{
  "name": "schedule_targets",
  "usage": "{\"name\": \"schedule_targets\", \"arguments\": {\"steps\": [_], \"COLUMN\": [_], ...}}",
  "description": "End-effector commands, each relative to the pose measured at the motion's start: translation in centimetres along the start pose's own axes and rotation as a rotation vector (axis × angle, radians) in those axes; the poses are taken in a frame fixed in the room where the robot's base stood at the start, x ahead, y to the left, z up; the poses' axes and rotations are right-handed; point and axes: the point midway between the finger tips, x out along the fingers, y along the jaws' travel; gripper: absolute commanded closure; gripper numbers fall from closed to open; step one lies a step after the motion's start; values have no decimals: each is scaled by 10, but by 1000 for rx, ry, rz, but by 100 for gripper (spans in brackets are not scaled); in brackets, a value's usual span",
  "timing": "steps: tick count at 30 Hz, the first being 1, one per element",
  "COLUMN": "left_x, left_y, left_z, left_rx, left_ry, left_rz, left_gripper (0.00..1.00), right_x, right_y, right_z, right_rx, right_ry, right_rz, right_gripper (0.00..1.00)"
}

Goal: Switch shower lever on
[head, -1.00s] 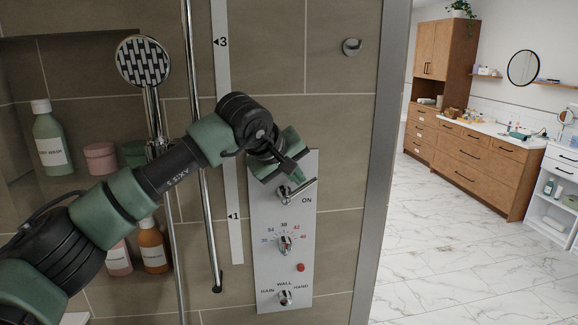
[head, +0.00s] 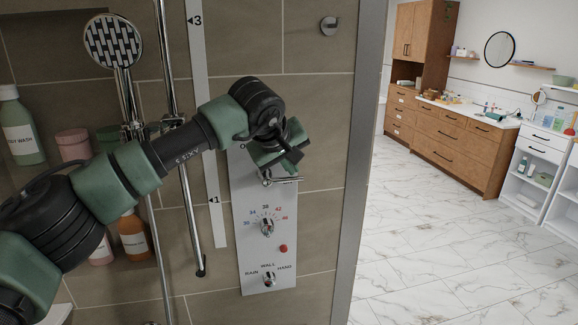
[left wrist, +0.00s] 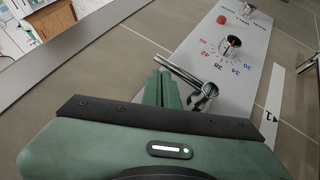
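The chrome shower lever (head: 282,181) sits at the top of the grey control panel (head: 257,278) and points right, roughly level. My left gripper (head: 290,158) is just above it in the head view and hides the top of the panel. In the left wrist view the lever (left wrist: 187,75) runs right beside the fingers (left wrist: 161,90), which are together with no clear gap and nothing seen between them. They look very close to the lever; I cannot tell whether they touch. The ON label is not visible in the head view. My right gripper is not in view.
Below the lever are a temperature knob (head: 267,227), a red button (head: 284,248) and a selector knob (head: 268,279). A hand shower (head: 113,42) and vertical rail (head: 181,150) stand left. A hook (head: 330,26) is upper right. Clear marble floor (head: 440,240) lies right.

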Motion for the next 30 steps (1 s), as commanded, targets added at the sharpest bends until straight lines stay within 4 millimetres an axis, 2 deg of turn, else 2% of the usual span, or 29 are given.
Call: {"name": "schedule_targets", "arguments": {"steps": [19, 23, 30], "left_x": [0, -16, -56], "left_y": [2, 11, 33], "left_z": [5, 1, -4], "left_rx": [4, 5, 5], "left_ry": [-10, -6, -3], "left_rz": [-1, 1, 4], "left_gripper": [100, 100, 100], "right_x": [-1, -8, -25], "right_y": [0, 0, 0], "right_z": [-2, -4, -6], "right_rx": [0, 1, 1], "right_ry": [3, 4, 5], "right_rz": [0, 0, 0], "right_gripper": [47, 47, 47]}}
